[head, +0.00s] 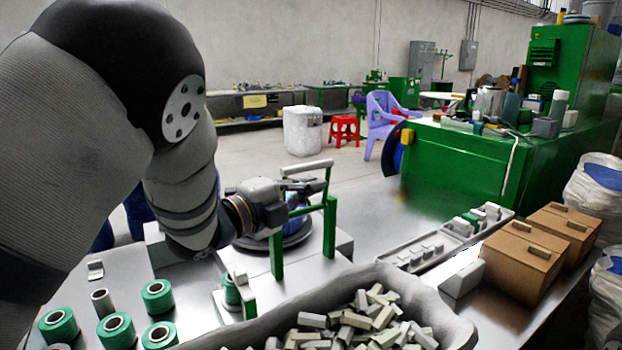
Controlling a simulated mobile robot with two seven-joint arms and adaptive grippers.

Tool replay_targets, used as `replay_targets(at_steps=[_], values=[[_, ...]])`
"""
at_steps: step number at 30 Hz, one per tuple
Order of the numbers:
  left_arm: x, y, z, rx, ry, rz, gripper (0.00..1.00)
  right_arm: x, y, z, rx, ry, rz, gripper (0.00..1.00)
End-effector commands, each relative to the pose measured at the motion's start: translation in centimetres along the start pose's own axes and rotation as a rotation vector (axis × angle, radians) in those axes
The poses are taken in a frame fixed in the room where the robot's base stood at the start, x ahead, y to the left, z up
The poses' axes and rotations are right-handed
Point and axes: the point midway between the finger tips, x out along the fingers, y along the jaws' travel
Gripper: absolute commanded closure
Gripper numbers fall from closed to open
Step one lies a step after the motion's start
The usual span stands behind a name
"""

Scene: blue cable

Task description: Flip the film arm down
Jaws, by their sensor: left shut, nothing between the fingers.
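A green upright frame (330,226) with a pale bar across its top stands on the pale machine on the metal table; it looks like the film arm, and it stands raised. My left gripper (314,186) comes in from the left and is shut and empty. Its fingertips are at the frame's upper part, just below the pale bar; I cannot tell whether they touch it. A blue spool (296,222) on a dark round base sits behind the frame, partly hidden by my gripper and the posts. My right gripper is not in view.
A grey bin (455,325) full of small pale blocks is in front. Several green spools (158,296) stand at lower left. A long tray (410,262) and cardboard boxes (525,252) are on the right. A green machine (465,158) stands behind.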

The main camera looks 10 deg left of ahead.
Motion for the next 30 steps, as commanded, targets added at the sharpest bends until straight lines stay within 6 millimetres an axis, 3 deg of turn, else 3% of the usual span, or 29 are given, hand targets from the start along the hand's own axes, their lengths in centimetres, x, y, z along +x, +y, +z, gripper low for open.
replay_targets(at_steps=[5,12,30], values=[[3.6,0.4,0.3,-0.002,0.0,0.002,1.0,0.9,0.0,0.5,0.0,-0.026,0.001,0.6],[4.2,0.2,3.5,-0.002,0.0,0.001,1.0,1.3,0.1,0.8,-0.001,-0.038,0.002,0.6],[4.8,-0.1,4.3,-0.027,0.001,0.007,1.0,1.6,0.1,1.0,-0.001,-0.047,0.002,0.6]])
